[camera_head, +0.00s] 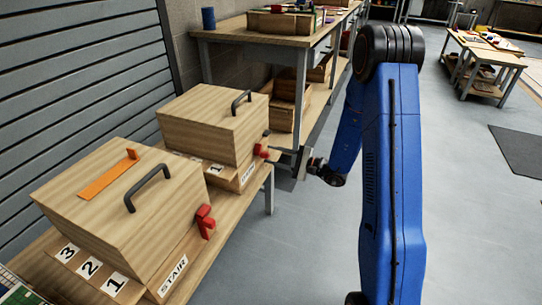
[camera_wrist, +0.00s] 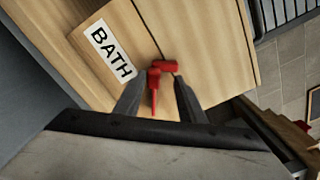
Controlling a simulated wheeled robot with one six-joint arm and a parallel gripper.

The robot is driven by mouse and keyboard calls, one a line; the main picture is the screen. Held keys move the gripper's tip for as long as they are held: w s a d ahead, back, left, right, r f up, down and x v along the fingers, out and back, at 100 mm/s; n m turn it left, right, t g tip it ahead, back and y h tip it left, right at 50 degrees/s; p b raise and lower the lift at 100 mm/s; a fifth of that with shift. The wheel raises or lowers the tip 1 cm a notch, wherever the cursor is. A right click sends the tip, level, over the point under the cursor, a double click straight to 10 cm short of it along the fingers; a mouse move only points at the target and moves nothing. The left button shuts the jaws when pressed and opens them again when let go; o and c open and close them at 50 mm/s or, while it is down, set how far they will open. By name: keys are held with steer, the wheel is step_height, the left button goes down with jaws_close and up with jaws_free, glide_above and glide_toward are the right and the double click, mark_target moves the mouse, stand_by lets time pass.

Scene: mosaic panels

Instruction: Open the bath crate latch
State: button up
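The bath crate (camera_head: 205,130) is the farther wooden box on the bench in the head view, with a dark handle on its lid. Its lid looks closed. Its red latch (camera_head: 261,152) is on the right-hand face, by my gripper (camera_head: 275,155). In the wrist view, a white BATH label (camera_wrist: 110,50) is left of the red latch (camera_wrist: 168,66), which has a short upper arm and a part hanging down. My gripper (camera_wrist: 159,85) is open, with one finger on each side of the latch's hanging part. I cannot tell whether either finger touches it.
A nearer crate (camera_head: 110,200) labelled STAIR has its own red latch (camera_head: 205,222) and an orange strip (camera_head: 108,175) on its lid. A workbench (camera_head: 260,38) stands behind.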

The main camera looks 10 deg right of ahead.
steer(key=v, duration=1.6)
steer(key=shift+s, duration=0.1)
